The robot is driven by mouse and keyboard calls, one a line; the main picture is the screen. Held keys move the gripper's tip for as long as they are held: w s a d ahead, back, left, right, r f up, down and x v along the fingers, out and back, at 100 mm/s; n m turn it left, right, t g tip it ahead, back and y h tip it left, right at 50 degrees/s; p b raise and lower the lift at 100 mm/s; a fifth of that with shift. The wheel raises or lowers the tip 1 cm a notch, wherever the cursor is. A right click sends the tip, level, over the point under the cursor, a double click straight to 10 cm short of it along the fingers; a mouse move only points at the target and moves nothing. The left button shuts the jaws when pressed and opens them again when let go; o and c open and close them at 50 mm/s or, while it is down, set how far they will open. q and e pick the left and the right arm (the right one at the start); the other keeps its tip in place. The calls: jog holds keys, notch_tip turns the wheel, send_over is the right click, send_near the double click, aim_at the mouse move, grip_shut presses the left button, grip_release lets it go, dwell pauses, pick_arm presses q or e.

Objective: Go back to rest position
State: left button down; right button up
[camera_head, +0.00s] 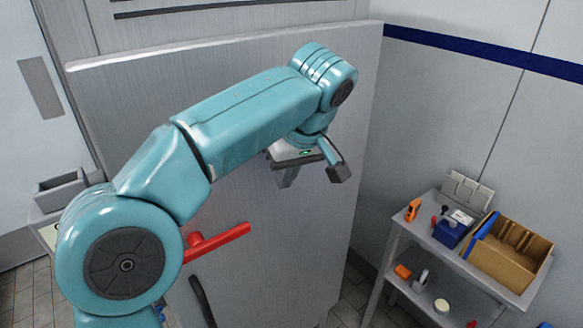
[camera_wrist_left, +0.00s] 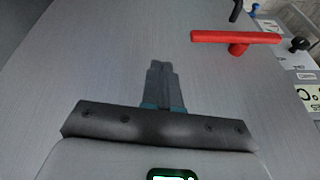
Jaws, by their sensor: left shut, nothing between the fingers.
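My left arm reaches in from the left in the head view, across the front of a grey metal cabinet (camera_head: 285,240). My left gripper (camera_head: 284,184) points down in front of the panel, shut and empty. In the left wrist view its fingers (camera_wrist_left: 163,72) lie together with nothing between them. A red handle (camera_head: 222,241) sticks out from the panel to the lower left of the gripper, apart from it. The handle also shows at the upper right of the left wrist view (camera_wrist_left: 235,37). My right gripper is not in view.
A grey shelf cart (camera_head: 412,232) stands at the right with an open cardboard box (camera_head: 510,254), a blue box (camera_head: 451,233) and an orange tool (camera_head: 413,210). A black curved handle (camera_head: 201,299) is below the red one. Floor shows between cabinet and cart.

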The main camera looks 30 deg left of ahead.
pick_arm(q)
jog(key=w+d+f+m+g+h+b, duration=0.1)
jog(key=d+f+m+h, duration=0.3)
jog(key=f, duration=1.3)
jog(key=w+d+f+m+h+b, duration=0.1)
jog(key=d+f+m, duration=0.4)
jog(key=f, duration=1.2)
jog(key=s+d+f+h, duration=0.1)
jog(key=s+d+f, duration=0.1)
jog(key=s+f, duration=0.7)
jog(key=s+d+f+h+b, duration=0.1)
jog(key=s+d+f+h, duration=0.1)
jog(key=s+f, duration=0.7)
jog(key=s+d, duration=0.1)
jog(key=s, duration=0.2)
jog(key=shift+s+f, duration=0.2)
jog(key=shift+f, duration=0.05)
